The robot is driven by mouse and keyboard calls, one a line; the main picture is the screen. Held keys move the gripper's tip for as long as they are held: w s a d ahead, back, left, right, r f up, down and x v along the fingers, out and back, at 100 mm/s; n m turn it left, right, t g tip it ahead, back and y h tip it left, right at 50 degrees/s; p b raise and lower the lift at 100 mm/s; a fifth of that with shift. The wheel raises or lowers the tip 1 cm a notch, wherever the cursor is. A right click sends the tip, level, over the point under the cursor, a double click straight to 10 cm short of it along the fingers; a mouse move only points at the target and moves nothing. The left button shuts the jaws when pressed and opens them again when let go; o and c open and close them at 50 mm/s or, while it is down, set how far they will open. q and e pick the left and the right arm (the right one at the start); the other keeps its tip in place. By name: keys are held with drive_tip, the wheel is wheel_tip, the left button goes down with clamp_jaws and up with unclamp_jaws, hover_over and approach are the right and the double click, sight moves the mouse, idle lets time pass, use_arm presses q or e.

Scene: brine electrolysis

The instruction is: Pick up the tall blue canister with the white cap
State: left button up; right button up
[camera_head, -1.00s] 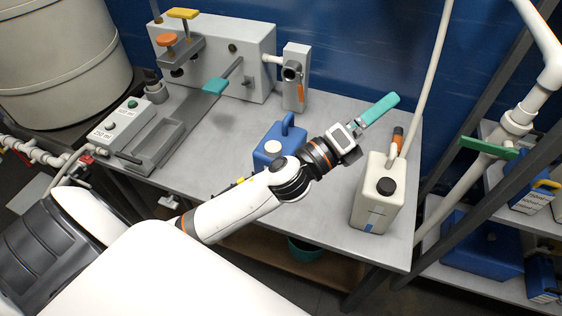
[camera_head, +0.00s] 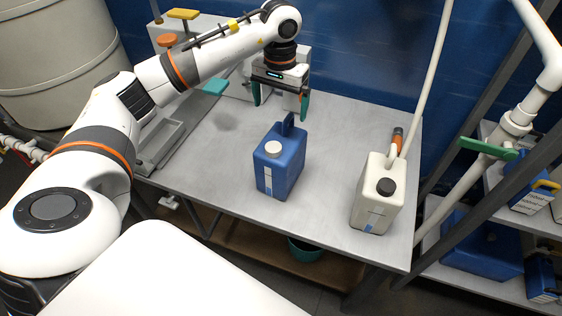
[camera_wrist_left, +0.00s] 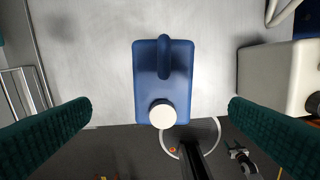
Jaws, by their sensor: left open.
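The tall blue canister (camera_head: 281,168) with a white cap (camera_head: 273,148) stands upright on the grey table. Its blue handle (camera_head: 288,125) rises at the back of its top. My left gripper (camera_head: 280,108) is open, pointing down, above and slightly behind the canister in the head view, and holds nothing. In the left wrist view the canister (camera_wrist_left: 163,82) is seen from above, between the two spread green fingers (camera_wrist_left: 160,125), apart from both.
A cream canister (camera_head: 377,196) with a black cap stands on the grey table (camera_head: 325,200) to the right, a hose beside it. Grey equipment with an orange knob (camera_head: 167,41) and teal lever (camera_head: 215,87) is at the back left. The table between the canisters is clear.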

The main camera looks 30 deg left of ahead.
use_arm(q)
drive_tip(key=p, duration=0.1)
hover_over(281, 140)
wheel_tip(281, 140, down, 6)
drive_tip(key=shift+a+r, duration=0.1)
drive_tip(key=f+p, duration=0.1)
drive_tip(key=f, duration=0.1)
drive_tip(key=f+p, duration=0.1)
drive_tip(key=f, duration=0.1)
drive_tip(key=shift+s+d+f, duration=0.15)
drive_tip(key=shift+d, duration=0.05)
drive_tip(key=shift+f, duration=0.5)
drive_tip(key=c, duration=1.8)
drive_tip(key=shift+r, duration=0.1)
